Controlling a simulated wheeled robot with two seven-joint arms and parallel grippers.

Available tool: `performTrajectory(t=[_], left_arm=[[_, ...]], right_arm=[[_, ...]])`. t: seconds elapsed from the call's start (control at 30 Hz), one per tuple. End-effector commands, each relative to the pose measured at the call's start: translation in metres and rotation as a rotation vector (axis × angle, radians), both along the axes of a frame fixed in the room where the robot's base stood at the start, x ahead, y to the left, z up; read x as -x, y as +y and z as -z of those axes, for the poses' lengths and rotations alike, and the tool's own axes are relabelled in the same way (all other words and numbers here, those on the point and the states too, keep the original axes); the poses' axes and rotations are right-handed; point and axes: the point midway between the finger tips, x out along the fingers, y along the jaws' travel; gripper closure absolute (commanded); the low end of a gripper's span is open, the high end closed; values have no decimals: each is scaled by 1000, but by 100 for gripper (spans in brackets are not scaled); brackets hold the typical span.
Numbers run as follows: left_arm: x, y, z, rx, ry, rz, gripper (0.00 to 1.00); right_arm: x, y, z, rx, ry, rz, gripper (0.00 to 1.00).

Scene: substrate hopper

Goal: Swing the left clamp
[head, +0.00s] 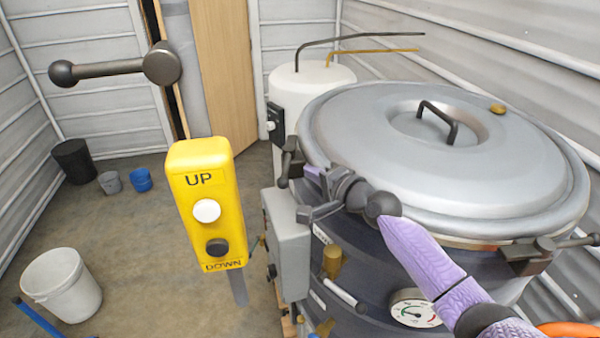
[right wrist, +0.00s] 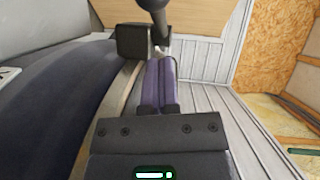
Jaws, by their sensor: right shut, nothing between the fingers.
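The left clamp (head: 289,160) is a dark fitting with a short upright handle on the left rim of the vessel, under the edge of its large grey lid (head: 360,130). My right gripper (head: 312,171) reaches in from the lower right, its tips right beside the clamp. In the right wrist view, its two purple fingers (right wrist: 161,62) lie together with nothing between them. Their tips are at the clamp's dark block and rod (right wrist: 158,22); whether they touch cannot be told. My left gripper is not in view.
A yellow UP/DOWN button box (head: 205,230) stands left of the vessel, near a grey box (head: 288,245). A dark ball-ended bar (head: 110,69) hangs at upper left. Another clamp (head: 530,254) is at the right front. A white bucket (head: 62,284) stands on the left floor.

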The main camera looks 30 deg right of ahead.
Motion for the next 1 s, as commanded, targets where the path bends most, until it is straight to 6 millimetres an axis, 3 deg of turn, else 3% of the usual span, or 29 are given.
performTrajectory(t=[0.03,0.27,0.63,1.0], left_arm=[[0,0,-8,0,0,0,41],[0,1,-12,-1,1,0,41],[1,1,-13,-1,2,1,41],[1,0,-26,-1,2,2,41]], right_arm=[[-4,7,-4,-2,0,-1,100],[-13,23,3,0,-1,0,100],[-13,23,3,0,0,2,100],[-13,25,2,-1,0,69,100]])
